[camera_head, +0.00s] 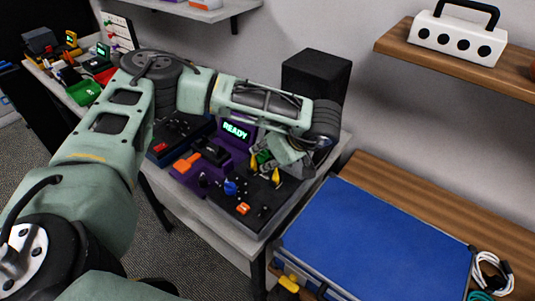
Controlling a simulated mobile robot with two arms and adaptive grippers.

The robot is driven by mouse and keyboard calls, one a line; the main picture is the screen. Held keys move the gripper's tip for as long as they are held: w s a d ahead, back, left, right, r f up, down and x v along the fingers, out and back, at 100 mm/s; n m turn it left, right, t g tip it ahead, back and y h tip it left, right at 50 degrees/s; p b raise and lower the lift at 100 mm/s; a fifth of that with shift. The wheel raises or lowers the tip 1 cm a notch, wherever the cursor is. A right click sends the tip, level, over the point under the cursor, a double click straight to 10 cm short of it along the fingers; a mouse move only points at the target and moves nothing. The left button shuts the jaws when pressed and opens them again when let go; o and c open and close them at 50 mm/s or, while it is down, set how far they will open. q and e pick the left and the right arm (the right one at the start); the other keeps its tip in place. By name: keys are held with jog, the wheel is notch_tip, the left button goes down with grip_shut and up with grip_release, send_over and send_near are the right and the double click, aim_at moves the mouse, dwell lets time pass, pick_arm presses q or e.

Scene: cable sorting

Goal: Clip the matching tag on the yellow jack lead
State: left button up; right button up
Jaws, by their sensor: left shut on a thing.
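My left gripper (267,167) reaches down over the dark panel at the front right of the grey bench. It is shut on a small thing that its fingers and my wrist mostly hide. A small green piece (263,157) shows at the fingers; I cannot tell whether it is the held thing. Two small yellow pieces show close by, one at the fingers (254,165) and one to their right (277,178). I cannot tell whether either is the yellow jack lead, and no tag can be made out. My right gripper is not in view.
The dark panel (231,208) carries blue and orange parts. A purple unit with a lit READY display (236,131) stands behind. A black box (316,75) stands at the back.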

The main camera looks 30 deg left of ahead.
pick_arm(q)
jog(key=shift+f, duration=0.1)
jog(key=o, duration=0.9)
jog(key=shift+c, duration=0.2)
jog(key=o, duration=0.6)
jog(key=shift+c, duration=0.2)
jog(key=shift+r+p, duration=2.35)
jog(key=shift+r, duration=1.7)
